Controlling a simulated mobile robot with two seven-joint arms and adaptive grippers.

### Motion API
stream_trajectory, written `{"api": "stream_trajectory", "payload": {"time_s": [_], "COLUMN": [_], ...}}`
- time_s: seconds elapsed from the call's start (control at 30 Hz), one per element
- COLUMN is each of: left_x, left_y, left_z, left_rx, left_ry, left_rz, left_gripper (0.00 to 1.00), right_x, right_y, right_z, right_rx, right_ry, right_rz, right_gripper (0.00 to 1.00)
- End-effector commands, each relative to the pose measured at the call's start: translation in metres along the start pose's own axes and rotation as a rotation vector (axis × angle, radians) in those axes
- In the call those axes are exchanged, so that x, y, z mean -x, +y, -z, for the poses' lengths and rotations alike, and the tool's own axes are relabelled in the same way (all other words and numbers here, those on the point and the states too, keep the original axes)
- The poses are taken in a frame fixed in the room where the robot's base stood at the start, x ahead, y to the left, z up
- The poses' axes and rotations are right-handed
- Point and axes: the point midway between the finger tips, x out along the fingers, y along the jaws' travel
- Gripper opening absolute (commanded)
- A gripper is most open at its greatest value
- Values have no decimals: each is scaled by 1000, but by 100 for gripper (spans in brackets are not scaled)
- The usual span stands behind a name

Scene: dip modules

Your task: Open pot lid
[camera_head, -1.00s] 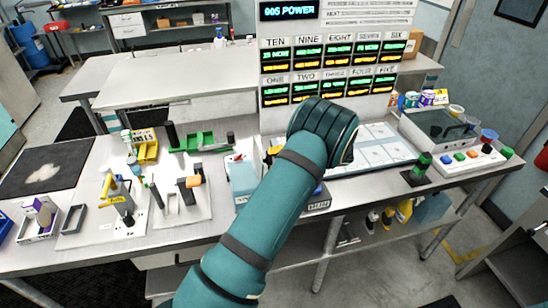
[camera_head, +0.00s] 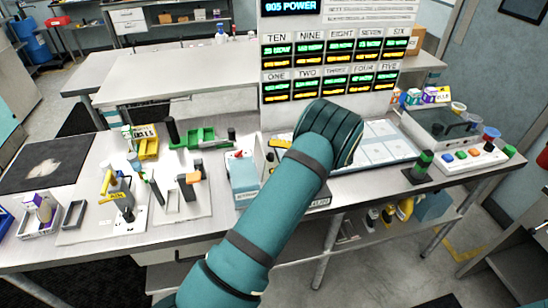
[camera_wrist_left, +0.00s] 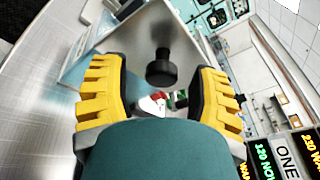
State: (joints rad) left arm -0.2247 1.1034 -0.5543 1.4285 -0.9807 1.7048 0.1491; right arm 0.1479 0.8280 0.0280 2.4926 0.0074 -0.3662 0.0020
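My left gripper (camera_wrist_left: 161,80) is open, with two yellow fingers spread apart and nothing touching them. In the head view my teal left arm hides most of it; only a bit of yellow finger (camera_head: 280,143) shows past the wrist. A black knob-like post (camera_wrist_left: 162,70) appears between the fingers in the left wrist view, beyond them and apart from them; I cannot tell its exact distance. No pot or lid is clearly recognisable. My right gripper is not in view.
A pale blue box (camera_head: 243,180) stands left of my arm. A green tray (camera_head: 205,138) and small fixtures fill the table's left. A grey box (camera_head: 437,127) and a button panel (camera_head: 462,157) stand right. The display board (camera_head: 338,60) rises behind my arm.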

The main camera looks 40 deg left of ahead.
Motion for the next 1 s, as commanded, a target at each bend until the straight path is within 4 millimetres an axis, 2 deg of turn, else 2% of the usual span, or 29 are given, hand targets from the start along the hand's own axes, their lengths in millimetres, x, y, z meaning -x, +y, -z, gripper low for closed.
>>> {"api": "stream_trajectory", "payload": {"time_s": [0.17,0.27,0.7,1.0], "left_x": [3,11,95,119], "left_y": [-1,-1,0,0], "left_z": [0,0,0,0], "left_rx": [2,3,3,0], "left_ry": [1,3,3,0], "left_rz": [1,3,2,0], "left_gripper": [60,60,60,60], "right_x": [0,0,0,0], "right_y": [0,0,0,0], "right_z": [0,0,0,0], "right_rx": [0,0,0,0], "right_ry": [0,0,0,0], "right_rz": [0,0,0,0], "right_gripper": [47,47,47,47]}}
